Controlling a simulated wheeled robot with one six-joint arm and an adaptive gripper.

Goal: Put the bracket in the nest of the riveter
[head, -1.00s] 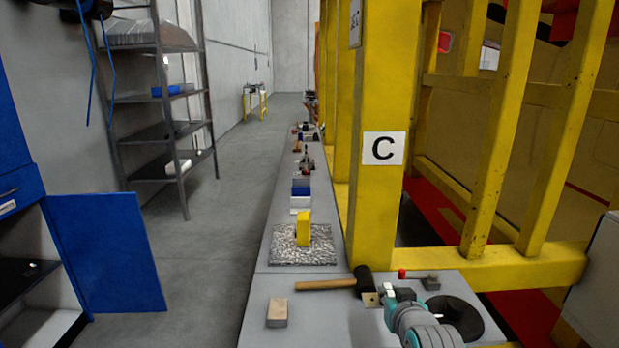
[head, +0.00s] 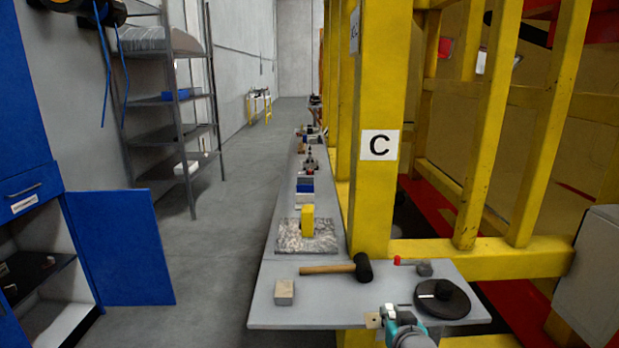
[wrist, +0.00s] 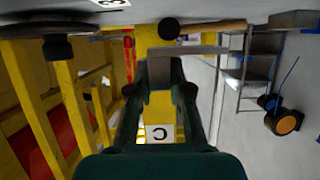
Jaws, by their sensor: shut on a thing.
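My gripper (head: 388,318) is at the bottom of the head view, by the front edge of the near bench. It is shut on a small beige-grey plate, which I take for the bracket (head: 373,320). In the wrist view, which is upside down, my gripper (wrist: 160,88) has its dark fingers on either side of the bracket (wrist: 159,72). The bracket looks clear of the bench top. I cannot make out the riveter or its nest for certain in either view.
The near bench (head: 340,318) carries a mallet (head: 362,267), a black disc (head: 455,304), a red-tipped tool (head: 424,268) and a beige block (head: 284,292). A yellow block (head: 308,221) stands on a speckled mat behind. A yellow post (head: 376,190) rises right of the benches.

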